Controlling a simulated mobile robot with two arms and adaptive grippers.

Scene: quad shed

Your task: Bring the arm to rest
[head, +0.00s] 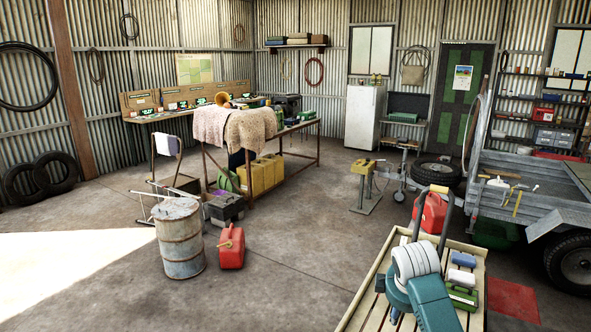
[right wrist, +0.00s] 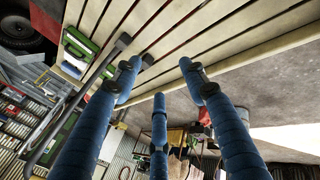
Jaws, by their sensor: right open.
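My right gripper (head: 397,300) is at the lower right of the head view, low over the slatted wooden cart top (head: 356,316). My white and teal arm hides part of it there. In the right wrist view my right gripper (right wrist: 161,86) shows its blue fingers spread apart, with nothing between them. The pale slats (right wrist: 215,35) lie beyond the fingertips; I cannot tell whether any finger touches them. My left gripper is not in view.
A green case (head: 461,297) and small blue and white packs lie on the cart's right side. The cart's bent handle (head: 446,215) rises at its far end. A red jerrycan (head: 430,213) and trailer (head: 540,200) stand beyond.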

